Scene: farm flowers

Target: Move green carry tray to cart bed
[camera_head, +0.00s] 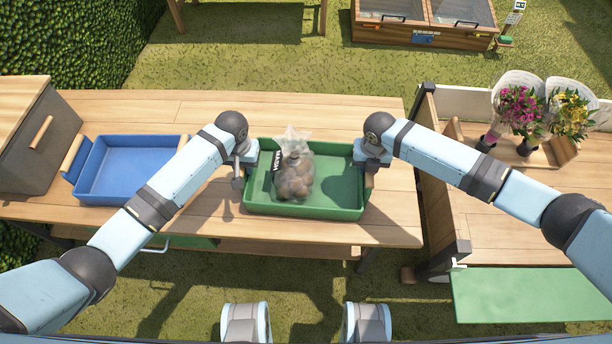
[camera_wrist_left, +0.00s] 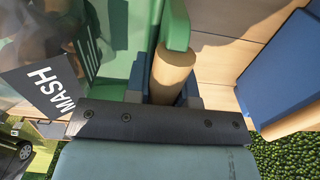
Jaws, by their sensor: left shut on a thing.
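The green carry tray (camera_head: 305,208) stands on the wooden table, holding a clear bag of brown round items (camera_head: 293,178) with a dark label. The label reads "MASH" in the left wrist view. My left gripper (camera_head: 239,176) is at the tray's left end, shut on its wooden handle (camera_wrist_left: 172,75). My right gripper (camera_head: 370,165) is at the tray's right end by the other handle; its fingers are too hidden to tell open from shut. The cart bed (camera_head: 510,235) is at the right, with bare boards in front.
A blue tray (camera_head: 128,168) sits left on the table (camera_head: 385,232), beside a dark box (camera_head: 42,140). The cart's side wall (camera_head: 436,200) stands between table and cart bed. A wooden carrier with flower bouquets (camera_head: 520,108) occupies the back of the bed.

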